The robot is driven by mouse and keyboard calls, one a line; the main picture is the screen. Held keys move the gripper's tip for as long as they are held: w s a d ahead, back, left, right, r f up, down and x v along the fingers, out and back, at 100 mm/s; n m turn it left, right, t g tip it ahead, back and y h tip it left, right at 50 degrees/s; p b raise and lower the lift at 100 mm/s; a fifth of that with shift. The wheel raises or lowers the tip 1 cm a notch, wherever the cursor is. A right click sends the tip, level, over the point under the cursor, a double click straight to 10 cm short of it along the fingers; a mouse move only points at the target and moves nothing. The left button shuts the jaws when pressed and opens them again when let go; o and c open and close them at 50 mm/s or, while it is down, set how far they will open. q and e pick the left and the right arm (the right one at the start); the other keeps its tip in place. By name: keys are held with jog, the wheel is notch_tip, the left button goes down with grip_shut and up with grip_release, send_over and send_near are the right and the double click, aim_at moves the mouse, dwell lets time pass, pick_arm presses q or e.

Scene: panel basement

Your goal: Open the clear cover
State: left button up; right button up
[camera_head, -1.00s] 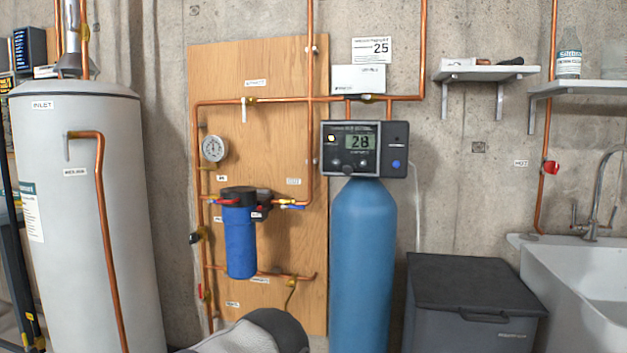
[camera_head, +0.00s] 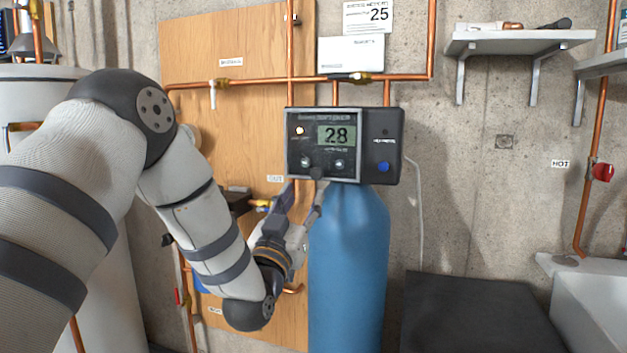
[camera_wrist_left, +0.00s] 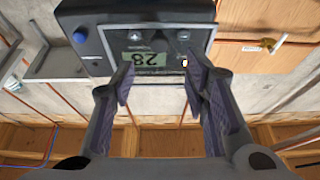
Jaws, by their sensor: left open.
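The clear cover (camera_head: 327,146) is a transparent, dark-framed panel on the left part of the black control head's (camera_head: 384,130) front. It looks closed, with the lit display reading 28 and small knobs behind it. The control head sits on top of a blue tank (camera_head: 347,270). My left gripper (camera_head: 304,190) is open and empty, just below the cover's lower edge, fingers pointing up. The left wrist view shows the cover (camera_wrist_left: 160,40) upside down, with the spread fingers (camera_wrist_left: 160,78) on either side of the display. Contact cannot be told. My right gripper is out of view.
Copper pipes (camera_head: 200,83) run across the wooden board (camera_head: 225,50) behind and left of the tank. A wall shelf (camera_head: 520,38) is at upper right. A dark-lidded bin (camera_head: 478,312) and a white sink (camera_head: 590,305) stand at lower right.

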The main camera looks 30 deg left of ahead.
aim_at(315, 174)
pick_arm(q)
jog(key=x, duration=0.8)
jog(key=shift+w, duration=0.2)
jog(key=shift+f, duration=0.1)
grip_shut()
